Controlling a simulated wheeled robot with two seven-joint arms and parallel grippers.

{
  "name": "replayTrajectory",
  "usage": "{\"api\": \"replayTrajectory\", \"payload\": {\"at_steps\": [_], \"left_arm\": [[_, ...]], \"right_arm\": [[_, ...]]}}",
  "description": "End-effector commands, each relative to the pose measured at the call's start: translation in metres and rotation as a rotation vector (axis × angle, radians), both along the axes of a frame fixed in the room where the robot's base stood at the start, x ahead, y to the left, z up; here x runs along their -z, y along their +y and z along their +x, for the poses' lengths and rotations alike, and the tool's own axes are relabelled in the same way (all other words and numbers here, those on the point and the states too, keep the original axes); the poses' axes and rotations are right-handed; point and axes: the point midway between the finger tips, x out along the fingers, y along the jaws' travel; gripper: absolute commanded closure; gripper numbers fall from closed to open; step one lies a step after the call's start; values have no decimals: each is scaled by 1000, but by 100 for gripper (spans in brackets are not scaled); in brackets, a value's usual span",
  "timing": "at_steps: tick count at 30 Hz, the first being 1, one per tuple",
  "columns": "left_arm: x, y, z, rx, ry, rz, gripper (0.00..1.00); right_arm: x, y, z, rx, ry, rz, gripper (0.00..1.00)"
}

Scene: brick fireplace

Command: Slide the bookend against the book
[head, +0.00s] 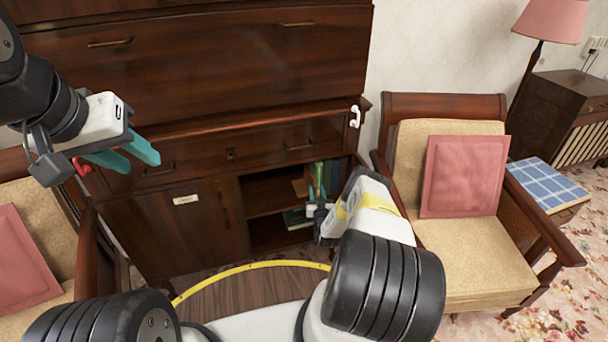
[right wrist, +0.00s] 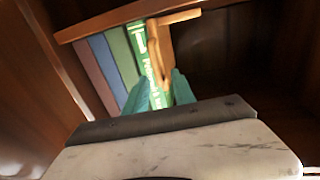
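The wooden bookend (right wrist: 166,52) stands beside the right end of a row of books in an open cabinet compartment. In the head view the right gripper (head: 317,208) is partly hidden by my wrist. My left gripper (head: 122,156) is open and empty before the cabinet drawers.
Blue and reddish books (right wrist: 98,72) lean left of the green one. Free dark space lies right of the bookend. Armchairs (head: 470,245) flank the cabinet.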

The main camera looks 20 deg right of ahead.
Motion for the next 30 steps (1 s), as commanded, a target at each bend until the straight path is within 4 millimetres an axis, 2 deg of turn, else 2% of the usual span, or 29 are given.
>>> {"api": "replayTrajectory", "payload": {"at_steps": [5,12,18,30], "left_arm": [[0,0,0,0,0,0,64],[0,0,0,0,0,0,64],[0,0,0,0,0,0,64],[0,0,0,0,0,0,64]], "right_arm": [[1,2,-9,-1,3,0,69],[1,8,-49,-1,3,1,69],[1,12,-73,0,2,0,69],[0,12,-77,0,0,0,69]]}}
